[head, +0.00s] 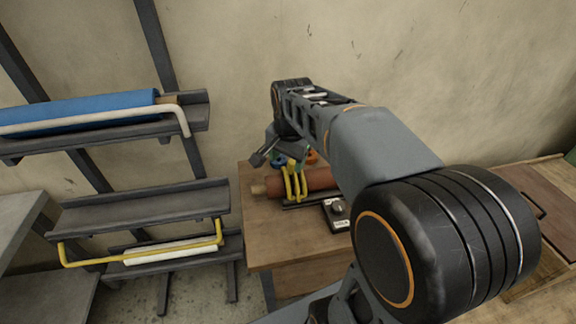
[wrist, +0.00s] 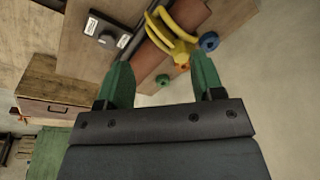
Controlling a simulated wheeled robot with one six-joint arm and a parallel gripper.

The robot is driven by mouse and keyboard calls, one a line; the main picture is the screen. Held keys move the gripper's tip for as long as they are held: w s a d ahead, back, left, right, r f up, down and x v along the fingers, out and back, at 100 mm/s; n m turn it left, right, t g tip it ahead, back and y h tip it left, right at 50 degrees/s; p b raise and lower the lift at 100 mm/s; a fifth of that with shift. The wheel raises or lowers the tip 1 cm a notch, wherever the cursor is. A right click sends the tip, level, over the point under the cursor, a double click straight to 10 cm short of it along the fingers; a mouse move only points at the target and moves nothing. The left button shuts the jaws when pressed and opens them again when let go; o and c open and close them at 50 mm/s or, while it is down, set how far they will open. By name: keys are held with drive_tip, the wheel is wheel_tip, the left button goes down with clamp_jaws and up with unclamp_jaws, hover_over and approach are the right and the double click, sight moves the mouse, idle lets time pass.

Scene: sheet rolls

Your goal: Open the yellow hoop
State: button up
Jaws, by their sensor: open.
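A thin yellow hoop (head: 140,243) spans the front of the lower rack shelves at left in the head view, low down across the shelf with a white roll (head: 170,253). Another yellow curved piece (head: 293,182) stands over the brown-red roll (head: 320,179) on the wooden table; it also shows in the wrist view (wrist: 175,35), beyond my fingertips. My gripper (wrist: 161,64) is open, its green fingers apart with nothing held between them. In the head view it hangs above the table near this roll, partly hidden by my own arm.
A blue roll (head: 80,110) lies on the upper shelf behind a white hoop (head: 187,122). Blue (wrist: 209,41) and orange (wrist: 184,67) knobs sit near the table roll. A small labelled device (head: 337,214) stands on the wooden table (head: 263,233). The middle shelf (head: 140,207) looks empty.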

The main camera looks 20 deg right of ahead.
sight(293, 161)
drive_tip(key=w+d+m+g, duration=0.2)
drive_tip(key=w+d+m, duration=0.5)
drive_tip(key=w+m, duration=0.4)
drive_tip(key=shift+m, duration=0.3)
wheel_tip(293, 161, down, 14)
drive_tip(key=shift+s+a+f, duration=0.1)
drive_tip(key=shift+c, duration=0.2)
clamp_jaws()
